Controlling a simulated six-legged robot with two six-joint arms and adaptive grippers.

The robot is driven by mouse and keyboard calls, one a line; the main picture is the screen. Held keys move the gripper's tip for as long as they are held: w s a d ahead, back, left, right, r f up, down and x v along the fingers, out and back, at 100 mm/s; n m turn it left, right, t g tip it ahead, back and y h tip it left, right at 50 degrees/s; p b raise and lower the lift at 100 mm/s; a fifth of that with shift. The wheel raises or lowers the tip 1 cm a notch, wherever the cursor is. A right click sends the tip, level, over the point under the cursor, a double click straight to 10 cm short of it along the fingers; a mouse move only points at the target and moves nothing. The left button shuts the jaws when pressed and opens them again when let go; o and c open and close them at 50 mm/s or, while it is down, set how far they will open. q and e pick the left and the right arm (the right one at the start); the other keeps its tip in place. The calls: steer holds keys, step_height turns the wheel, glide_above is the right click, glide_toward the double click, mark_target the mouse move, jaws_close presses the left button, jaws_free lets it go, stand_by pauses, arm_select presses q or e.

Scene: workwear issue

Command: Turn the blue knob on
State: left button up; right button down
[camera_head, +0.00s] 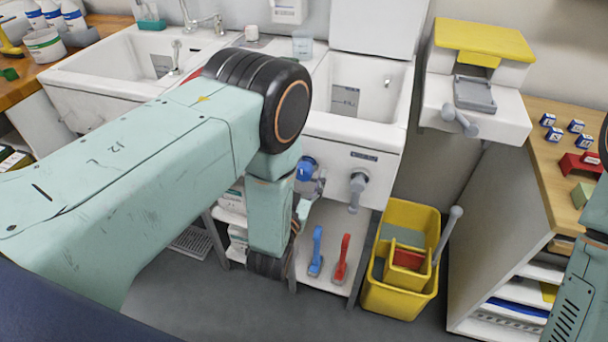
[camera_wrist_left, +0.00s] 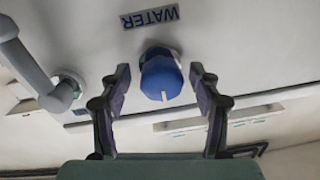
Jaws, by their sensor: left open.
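The blue knob (camera_head: 304,169) is on the white front panel below the right-hand sink. In the left wrist view, the knob (camera_wrist_left: 160,77) sits under a WATER label (camera_wrist_left: 150,17), which appears upside down. A white mark on its rim points to the bottom of that picture. My left gripper (camera_head: 309,184) is at the knob; in the wrist view its open fingers (camera_wrist_left: 160,74) stand on either side, with visible gaps to it. My right gripper is not in view; only part of my right arm shows at the right edge.
A grey lever handle (camera_head: 357,187) is on the panel right of the knob; it shows at left in the wrist view (camera_wrist_left: 35,70). Blue (camera_head: 316,252) and red (camera_head: 341,258) handled tools lie on the shelf below. A yellow bucket (camera_head: 393,300) stands at right.

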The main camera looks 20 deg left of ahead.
arm_select(q)
steer(key=shift+a+f, duration=0.1)
steer(key=shift+a, duration=0.1)
steer(key=shift+d, duration=0.2)
steer(key=c, duration=0.3)
steer(key=shift+a, duration=0.1)
steer(key=c, duration=0.8)
steer(key=shift+c, duration=0.2)
